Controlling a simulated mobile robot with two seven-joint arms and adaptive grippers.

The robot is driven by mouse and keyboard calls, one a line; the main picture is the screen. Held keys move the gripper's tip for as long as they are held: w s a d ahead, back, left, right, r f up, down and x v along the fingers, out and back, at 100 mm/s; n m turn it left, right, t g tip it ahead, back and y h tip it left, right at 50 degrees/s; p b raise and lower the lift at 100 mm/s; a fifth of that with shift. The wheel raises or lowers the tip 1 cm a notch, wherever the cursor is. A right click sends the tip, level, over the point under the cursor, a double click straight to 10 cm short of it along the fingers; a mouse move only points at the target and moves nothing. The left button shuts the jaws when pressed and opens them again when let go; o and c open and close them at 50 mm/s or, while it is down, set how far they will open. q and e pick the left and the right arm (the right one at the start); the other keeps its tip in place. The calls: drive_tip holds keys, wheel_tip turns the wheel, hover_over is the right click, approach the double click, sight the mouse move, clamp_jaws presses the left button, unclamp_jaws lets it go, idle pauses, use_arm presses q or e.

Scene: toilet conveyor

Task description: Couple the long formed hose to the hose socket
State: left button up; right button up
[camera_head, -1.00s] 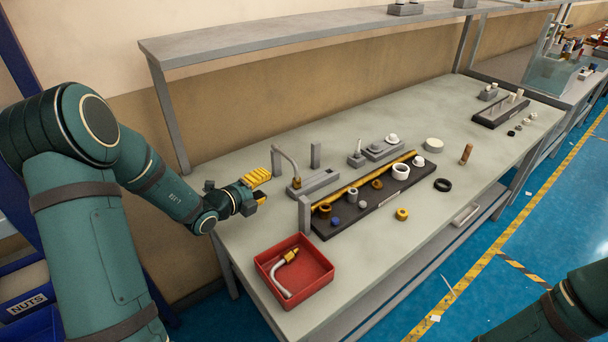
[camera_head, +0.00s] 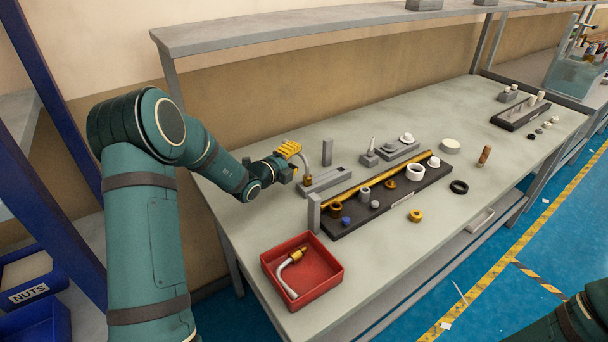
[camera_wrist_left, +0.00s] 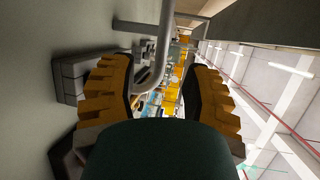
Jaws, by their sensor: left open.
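A grey bent hose (camera_head: 306,156) stands in a grey block fixture (camera_head: 328,181) at the near left of the bench. I cannot tell if it is the long formed hose. My left gripper (camera_head: 299,158) is open beside its upper part. In the left wrist view, the bent hose (camera_wrist_left: 152,72) shows between the open yellow fingers (camera_wrist_left: 160,90); contact cannot be told. A second pale bent hose (camera_head: 283,269) with a brass end (camera_head: 297,254) lies in the red tray (camera_head: 329,260). I cannot make out which part is the hose socket. My right gripper is out of view.
A black board (camera_head: 393,204) with a yellow bar (camera_head: 375,181), rings and caps lies right of the fixture. A grey post (camera_head: 327,152) stands behind the hose. Loose parts include a black ring (camera_head: 459,187) and a brass ring (camera_head: 415,215). The bench's right middle is mostly clear.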

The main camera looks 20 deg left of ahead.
sight(300, 153)
use_arm(q)
drive_tip(key=x, duration=0.3)
drive_tip(key=shift+w+d+f, duration=0.15)
drive_tip(key=shift+w, duration=0.05)
clamp_jaws()
